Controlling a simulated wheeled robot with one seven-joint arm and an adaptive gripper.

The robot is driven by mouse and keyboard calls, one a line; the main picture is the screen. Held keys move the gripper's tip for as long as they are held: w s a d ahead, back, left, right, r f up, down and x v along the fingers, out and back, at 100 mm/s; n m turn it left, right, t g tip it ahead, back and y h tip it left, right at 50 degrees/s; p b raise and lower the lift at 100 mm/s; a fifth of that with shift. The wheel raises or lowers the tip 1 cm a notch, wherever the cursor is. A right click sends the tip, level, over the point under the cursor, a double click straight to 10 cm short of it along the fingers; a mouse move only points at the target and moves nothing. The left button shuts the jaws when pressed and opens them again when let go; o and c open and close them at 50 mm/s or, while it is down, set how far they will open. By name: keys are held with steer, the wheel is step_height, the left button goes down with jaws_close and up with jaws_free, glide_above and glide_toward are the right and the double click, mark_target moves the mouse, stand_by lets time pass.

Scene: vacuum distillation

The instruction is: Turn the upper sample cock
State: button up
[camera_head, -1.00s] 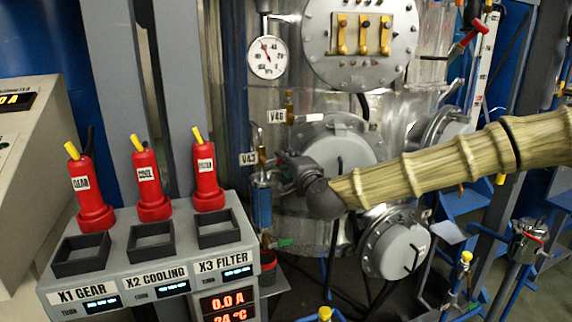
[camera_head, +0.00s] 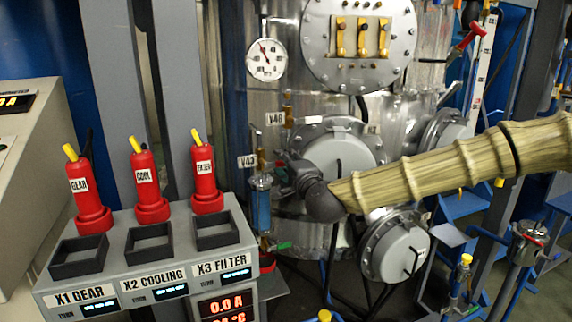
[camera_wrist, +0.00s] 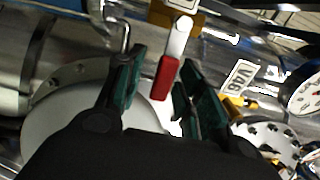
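A cock with a red-tipped metal lever (camera_wrist: 164,78) shows in the wrist view, fixed to a brass body below a partly cut-off white tag. My gripper (camera_wrist: 160,65) has its two dark green-padded fingers apart, one on each side of the red tip. I see no clear contact with either finger. In the head view my gripper (camera_head: 289,172) is at the vessel's left side, near the V43 label (camera_head: 248,161) and below the V46 label (camera_head: 275,118). My wrist and the small scale hide the lever there. The V46 label also shows right of the fingers in the wrist view (camera_wrist: 240,76).
A round pressure gauge (camera_head: 266,60) hangs above. A large round flange (camera_head: 358,45) and a lower hatch (camera_head: 396,250) stand out from the steel vessel. A grey control box (camera_head: 150,245) with red switches stands front left.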

steer(key=v, duration=1.2)
stand_by(0.3)
steer(key=s+f+n+g+p, duration=0.1)
steer(key=s+f+n+g, duration=0.2)
steer(key=f, duration=0.9)
steer(key=s+f+n+g+h+p, duration=0.1)
steer(key=s+f+n+g, duration=0.15)
steer(key=s+f, duration=0.7)
steer(key=s+f+n+g, duration=0.15)
steer(key=f+g, duration=0.25)
steer(key=f, duration=1.2)
steer(key=s+d+f+n+g+h+p, duration=0.1)
steer(key=s+d+f, duration=0.3)
steer(key=s, duration=0.5)
steer(key=s+d+f+n+g+h+p, duration=0.1)
steer(key=s+d+f+n+g+h, duration=0.1)
steer(key=s+f, duration=0.6)
steer(key=s+d+f+n+g+h, duration=0.1)
steer(key=s+d+f+n+g, duration=0.3)
steer(key=s, duration=0.7)
steer(key=d+f, duration=0.2)
steer(key=d, duration=0.2)
steer(key=shift+g+h+p, duration=0.3)
steer(key=shift+g+p, duration=0.05)
steer(key=shift+p, duration=0.05)
steer(key=shift+d+f, duration=0.1)
steer(key=shift+d, duration=0.05)
